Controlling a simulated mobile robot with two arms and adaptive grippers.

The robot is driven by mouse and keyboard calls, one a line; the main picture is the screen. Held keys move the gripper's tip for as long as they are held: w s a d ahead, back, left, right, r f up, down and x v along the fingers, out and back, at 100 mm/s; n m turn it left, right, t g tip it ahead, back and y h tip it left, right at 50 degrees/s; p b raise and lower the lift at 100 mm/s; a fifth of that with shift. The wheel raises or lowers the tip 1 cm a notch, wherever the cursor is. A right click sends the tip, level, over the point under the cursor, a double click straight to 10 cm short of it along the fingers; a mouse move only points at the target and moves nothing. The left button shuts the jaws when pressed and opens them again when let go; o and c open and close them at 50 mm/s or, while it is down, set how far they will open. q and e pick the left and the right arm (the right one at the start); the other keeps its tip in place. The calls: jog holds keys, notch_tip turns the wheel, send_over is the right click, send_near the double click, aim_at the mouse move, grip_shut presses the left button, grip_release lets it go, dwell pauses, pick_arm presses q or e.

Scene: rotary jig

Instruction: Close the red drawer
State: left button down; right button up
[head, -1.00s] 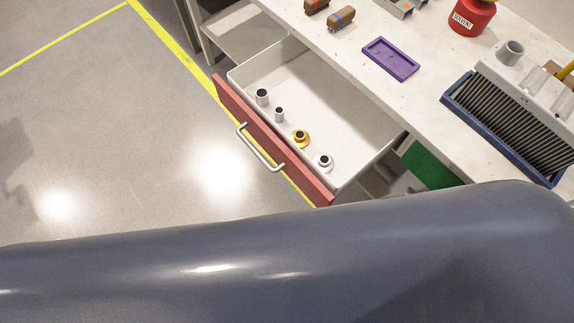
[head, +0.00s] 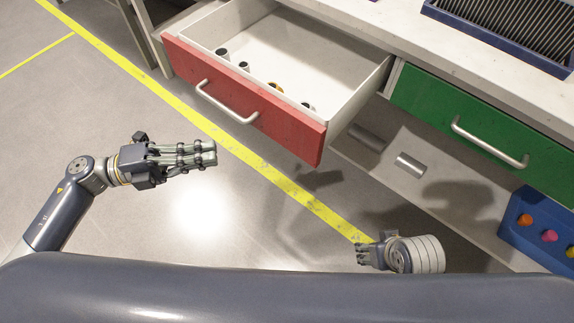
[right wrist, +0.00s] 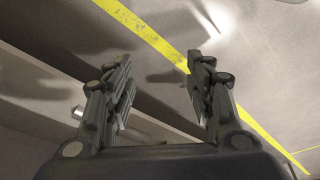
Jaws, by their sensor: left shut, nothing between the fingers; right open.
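The red drawer (head: 245,98) is pulled well out from under the workbench, with its red front facing me and a pale metal bar handle (head: 226,104) on it. Its white inside holds several small parts near the front. My left gripper (head: 212,154) is in front of and below the red front, apart from it, with its fingers together and empty. My right gripper (head: 362,252) is low at the bottom centre, below and to the right of the drawer. In the right wrist view its fingers (right wrist: 157,75) are spread apart with nothing between them.
A green drawer (head: 480,130) with a bar handle is shut, right of the red one. Grey cylinders (head: 410,165) lie on the lower shelf. A blue bin (head: 545,235) with coloured balls stands at the right. The floor at the left is clear.

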pick_arm(q)
jog(key=s+d+m+g, duration=0.1)
jog(key=s+m+g, duration=0.1)
send_near(300, 141)
jog(key=s+d, duration=0.1)
jog(key=s, duration=0.2)
jog(key=w+d, duration=0.3)
jog(key=shift+w+d+b, duration=0.2)
jog(key=shift+d+b, duration=0.05)
jog(key=shift+b, duration=0.05)
pick_arm(e)
jog(key=v, duration=0.3)
jog(key=shift+s+d, duration=0.15)
jog(key=shift+s+f, duration=0.1)
jog(key=shift+s, duration=0.1)
pick_arm(q)
jog(key=shift+w+d, duration=0.1)
